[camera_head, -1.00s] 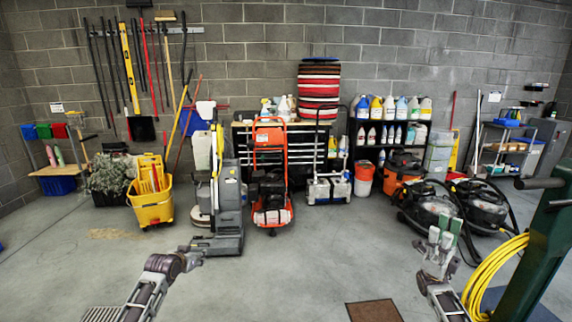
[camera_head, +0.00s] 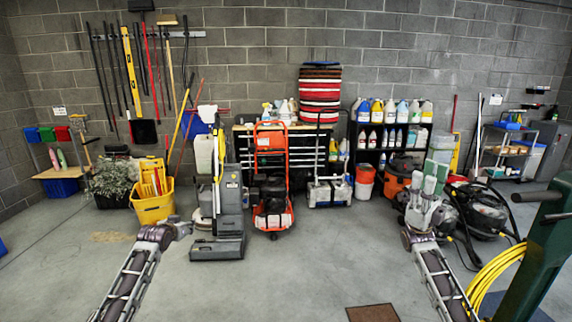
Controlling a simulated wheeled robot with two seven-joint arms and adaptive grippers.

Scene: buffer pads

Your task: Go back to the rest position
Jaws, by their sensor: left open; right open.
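My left arm comes in from the lower left, and my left gripper (camera_head: 200,222) is at its end, in front of the upright grey floor machine (camera_head: 230,215). Its fingers are hard to make out against the machine, and it appears empty. My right gripper (camera_head: 434,180) is raised at the right, fingers pointing up, with light and greenish finger parts. It is open and appears empty, in front of the black vacuums. The stack of red, white and brown buffer pads (camera_head: 320,95) stands at the back on the tool chest, apart from both grippers.
A yellow mop bucket (camera_head: 152,203) and orange machine (camera_head: 271,190) stand left of centre. A bottle shelf (camera_head: 385,158) and black vacuum (camera_head: 478,210) are at right. A green post (camera_head: 540,245) with yellow hose (camera_head: 492,275) is close at right. The middle floor is open.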

